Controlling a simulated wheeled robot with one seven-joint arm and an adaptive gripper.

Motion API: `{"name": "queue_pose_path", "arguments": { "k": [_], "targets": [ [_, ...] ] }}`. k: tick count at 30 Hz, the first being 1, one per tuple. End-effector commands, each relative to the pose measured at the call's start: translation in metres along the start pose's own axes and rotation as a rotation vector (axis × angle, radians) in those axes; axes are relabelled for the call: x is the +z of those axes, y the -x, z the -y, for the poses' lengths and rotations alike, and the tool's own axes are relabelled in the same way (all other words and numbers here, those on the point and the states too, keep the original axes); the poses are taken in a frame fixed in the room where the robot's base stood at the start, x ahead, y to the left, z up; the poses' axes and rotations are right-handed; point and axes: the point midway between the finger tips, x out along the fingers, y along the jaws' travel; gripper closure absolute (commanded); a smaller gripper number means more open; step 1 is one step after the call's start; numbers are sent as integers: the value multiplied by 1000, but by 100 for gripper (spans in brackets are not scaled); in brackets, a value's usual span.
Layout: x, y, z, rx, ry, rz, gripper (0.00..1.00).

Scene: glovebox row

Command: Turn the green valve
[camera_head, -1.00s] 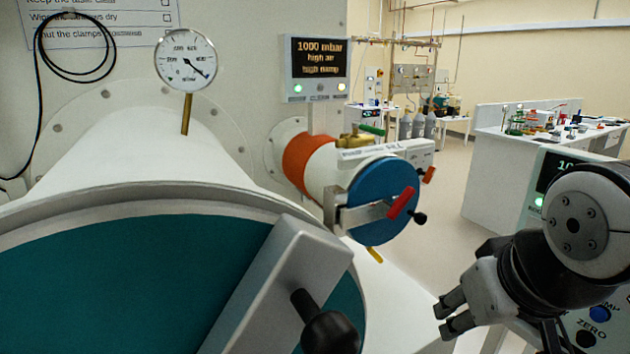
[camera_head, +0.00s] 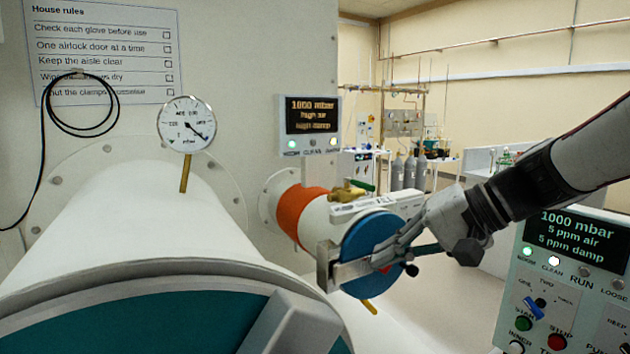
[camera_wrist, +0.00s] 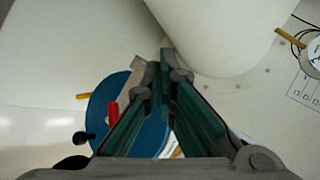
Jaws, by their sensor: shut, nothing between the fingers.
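The green valve handle (camera_head: 362,186) shows as a short green bar on a brass body (camera_head: 345,194), on top of the small white airlock tube with an orange band. A pale label plate stands just in front and partly hides it. My gripper (camera_head: 388,256) is shut and empty, in front of the blue round door (camera_head: 360,236), lower than the valve and nearer the camera. Whether it touches the door or its red handle I cannot tell. In the wrist view my gripper (camera_wrist: 166,62) lies across the blue door (camera_wrist: 100,108). I cannot see the green valve there.
A large white tube with a teal door (camera_head: 170,320) fills the lower left. A gauge (camera_head: 187,124) stands on it. A control panel (camera_head: 560,285) is at right. The red handle (camera_wrist: 113,113) and black knob (camera_wrist: 80,138) stick out near my fingers.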

Motion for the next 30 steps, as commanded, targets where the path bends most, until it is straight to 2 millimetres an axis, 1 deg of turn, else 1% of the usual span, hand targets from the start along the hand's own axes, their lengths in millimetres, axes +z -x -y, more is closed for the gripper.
{"name": "queue_pose_path", "arguments": {
  "k": [1,2,3,5,6,9,12,16,20,23,30],
  "targets": [
    [-29,4,1,-72,-37,-37,100],
    [-46,7,2,-117,-50,-63,100],
    [-69,12,3,-175,-68,-103,100],
    [-102,22,1,-259,-92,-163,100],
    [-123,30,-2,-309,-106,-206,100],
    [-166,49,-11,-411,-128,-304,100],
    [-195,65,-21,-479,-142,-380,100],
    [-213,76,-28,-521,-148,-431,100],
    [-218,72,-24,-527,-148,-438,100],
    [-224,61,-18,-528,-148,-435,100],
    [-243,25,4,-526,-148,-434,100]
  ]
}}
